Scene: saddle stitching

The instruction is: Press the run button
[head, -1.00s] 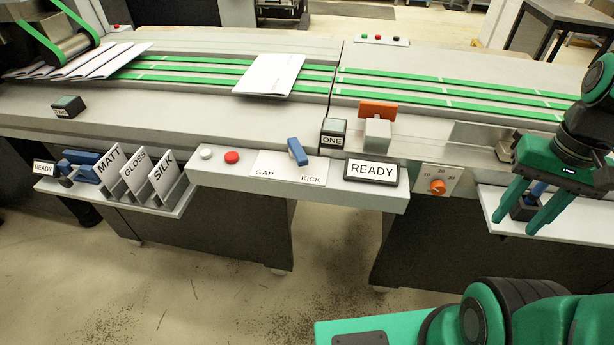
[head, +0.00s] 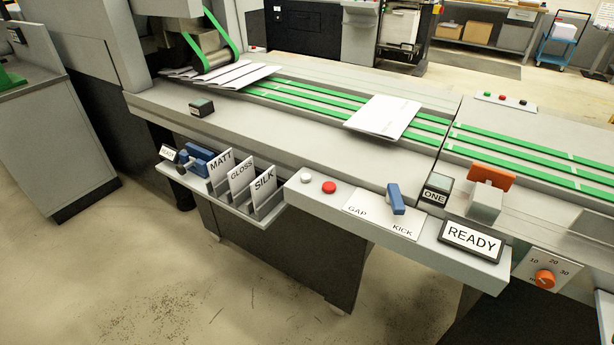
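Two round buttons sit on the light grey control ledge (head: 448,257) at the front of the machine: a white button (head: 306,178) and, just right of it, a red button (head: 329,188). Neither carries a readable label, so I cannot tell by marking which is the run button. Farther back on the right, a small panel (head: 505,99) holds green, red and dark buttons. A sign reading READY (head: 471,238) stands at the right of the ledge. My gripper is not in view now.
A blue lever (head: 396,199) stands on the GAP/KICK plate right of the red button. Cards marked MATT, GLOSS and SILK (head: 264,184) stand in a rack on the left. A folded booklet (head: 383,117) lies on the green belts. The floor in front is clear.

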